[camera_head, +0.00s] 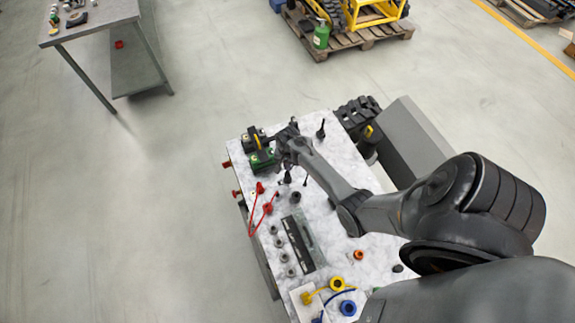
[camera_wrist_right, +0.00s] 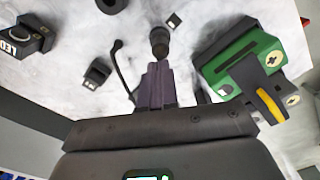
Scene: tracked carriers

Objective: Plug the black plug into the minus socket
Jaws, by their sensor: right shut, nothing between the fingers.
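A green block (camera_wrist_right: 245,66) with a black top part and small pale socket-like marks is at the right in the right wrist view. In the head view the green block (camera_head: 262,160) stands near the table's far left edge, beside my gripper. I cannot tell which mark is the minus socket. A dark round-headed piece (camera_wrist_right: 160,42), possibly the black plug, is just beyond my fingertips in the wrist view. My right gripper (camera_wrist_right: 156,88) is shut and empty, with its fingers together. It also shows in the head view (camera_head: 286,150). My left gripper is not in view.
The marble-topped table (camera_head: 338,215) carries a red cable (camera_head: 256,212), a black slotted rail (camera_head: 298,243), and yellow (camera_head: 336,284) and blue (camera_head: 347,307) rings. A black upright piece (camera_head: 321,130) stands near the far edge. My right arm covers the table's right side.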

